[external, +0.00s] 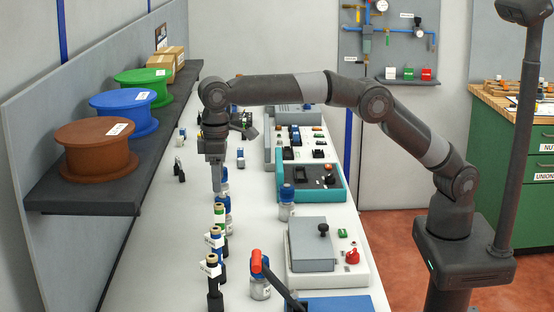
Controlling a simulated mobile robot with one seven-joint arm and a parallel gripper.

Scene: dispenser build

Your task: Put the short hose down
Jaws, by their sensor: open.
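My gripper (217,188) points down over the white bench, left of its middle, with my arm reaching in from the right. It is open. Its fingertips are just above or beside a small bottle with a blue cap (225,206); I cannot tell if they touch. I cannot make out a short hose for sure in this view. It may be hidden by the gripper or too small to see.
Several upright black fittings with coloured bands (214,272) stand in front of the gripper. A shelf with brown (95,152), blue (125,112) and green spools (143,85) is at left. A teal device (311,183) and a grey box (311,245) stand at right.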

